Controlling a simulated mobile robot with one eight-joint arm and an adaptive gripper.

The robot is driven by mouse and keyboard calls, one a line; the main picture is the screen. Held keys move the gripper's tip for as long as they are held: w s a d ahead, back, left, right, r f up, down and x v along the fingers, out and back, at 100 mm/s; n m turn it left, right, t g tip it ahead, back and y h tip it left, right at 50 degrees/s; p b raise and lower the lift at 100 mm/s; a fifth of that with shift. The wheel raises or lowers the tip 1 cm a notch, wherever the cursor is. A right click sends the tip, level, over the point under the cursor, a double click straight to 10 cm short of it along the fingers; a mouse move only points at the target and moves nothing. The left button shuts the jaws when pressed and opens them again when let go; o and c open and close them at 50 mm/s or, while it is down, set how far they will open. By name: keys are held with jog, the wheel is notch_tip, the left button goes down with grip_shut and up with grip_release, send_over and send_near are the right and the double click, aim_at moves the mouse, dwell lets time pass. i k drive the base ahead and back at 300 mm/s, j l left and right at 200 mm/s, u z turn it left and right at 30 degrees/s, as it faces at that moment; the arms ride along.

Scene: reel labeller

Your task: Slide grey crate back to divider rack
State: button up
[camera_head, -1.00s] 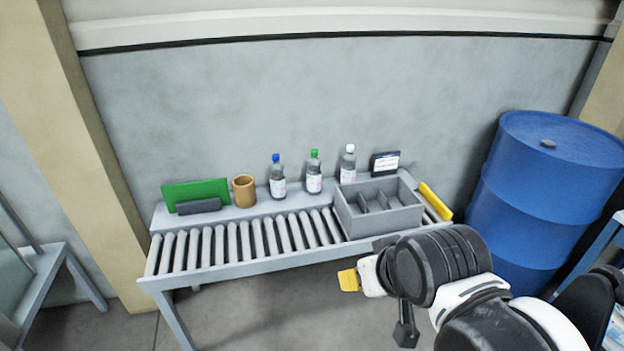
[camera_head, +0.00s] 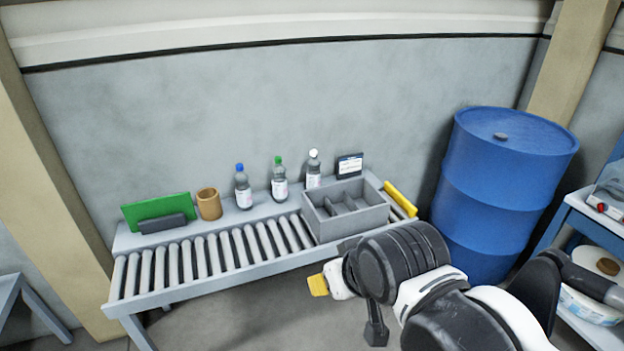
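The grey crate (camera_head: 352,222) sits at the right end of the roller conveyor (camera_head: 200,262). It is open on top, with dividers inside and nothing else visible in it. No separate thing can be clearly made out as the divider rack; a green panel (camera_head: 150,211) with a dark grey block (camera_head: 161,223) in front stands at the left end of the back ledge. My arm is in front of the conveyor at lower right. My gripper is hard to make out at the arm's end, near a yellow tip (camera_head: 318,285), and its fingers cannot be read. It is apart from the crate.
On the back ledge stand a brown cup (camera_head: 209,204), a blue-capped bottle (camera_head: 242,189), a green-capped bottle (camera_head: 279,181), a white-capped bottle (camera_head: 314,172) and a small dark sign (camera_head: 349,166). A yellow bar (camera_head: 400,199) borders the right end. A blue drum (camera_head: 500,195) stands right. The rollers left of the crate are clear.

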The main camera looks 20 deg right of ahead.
aim_at(342, 209)
jog(key=i+l, duration=0.9)
jog(key=l+z, duration=0.05)
jog(key=l, duration=0.1)
